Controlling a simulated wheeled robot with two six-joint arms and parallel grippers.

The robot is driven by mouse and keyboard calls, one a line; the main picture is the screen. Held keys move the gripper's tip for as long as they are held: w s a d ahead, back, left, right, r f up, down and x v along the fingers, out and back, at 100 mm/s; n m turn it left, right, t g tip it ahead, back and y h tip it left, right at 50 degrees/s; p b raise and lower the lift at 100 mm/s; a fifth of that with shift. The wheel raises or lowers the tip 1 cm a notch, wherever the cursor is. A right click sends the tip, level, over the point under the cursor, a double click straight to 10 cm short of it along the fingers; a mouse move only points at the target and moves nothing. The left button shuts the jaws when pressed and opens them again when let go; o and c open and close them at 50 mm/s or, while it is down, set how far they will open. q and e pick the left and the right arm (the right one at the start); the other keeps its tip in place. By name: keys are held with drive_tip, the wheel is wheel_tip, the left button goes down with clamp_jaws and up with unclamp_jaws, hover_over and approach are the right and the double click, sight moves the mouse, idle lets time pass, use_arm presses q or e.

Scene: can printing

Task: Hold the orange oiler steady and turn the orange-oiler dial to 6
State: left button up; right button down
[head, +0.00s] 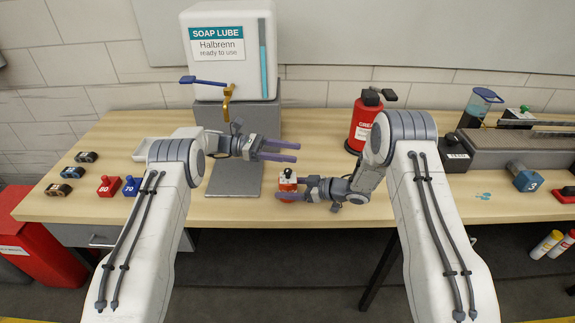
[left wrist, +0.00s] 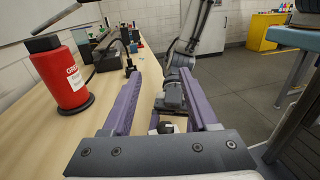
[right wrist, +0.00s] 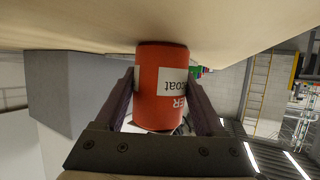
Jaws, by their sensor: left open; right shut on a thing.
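The orange oiler (head: 287,184) stands upright near the table's front edge, with a white and dark top. My right gripper (head: 302,188) is shut on its body from the right. The right wrist view shows the oiler (right wrist: 160,105) as an orange-red cylinder with a white label, between both fingers. My left gripper (head: 280,152) is open and empty, above and slightly behind the oiler. In the left wrist view the oiler's white and black top (left wrist: 165,127) shows between the open fingers, apart from them; the rest is hidden. I cannot read the dial's number.
A white soap lube tank (head: 228,85) on a grey stand is behind my left gripper. A red grease can (head: 362,125) stands right of the oiler. Red (head: 108,186) and blue (head: 131,186) numbered pieces lie at left. A grey machine (head: 520,148) fills the right.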

sight(287, 170)
use_arm(q)
drive_tip(key=shift+r, duration=1.45)
drive_tip(key=s+a+f+n+t, duration=0.1)
drive_tip(key=a+f+n+t, duration=0.4)
drive_tip(key=a+f, duration=0.6)
drive_tip(key=shift+m+t, duration=0.3)
drive_tip(key=shift+m, duration=0.4)
drive_tip(key=d, duration=0.7)
drive_tip(key=w+d+r, duration=0.1)
drive_tip(key=d, duration=0.3)
drive_tip(key=shift+a, duration=0.1)
clamp_jaws()
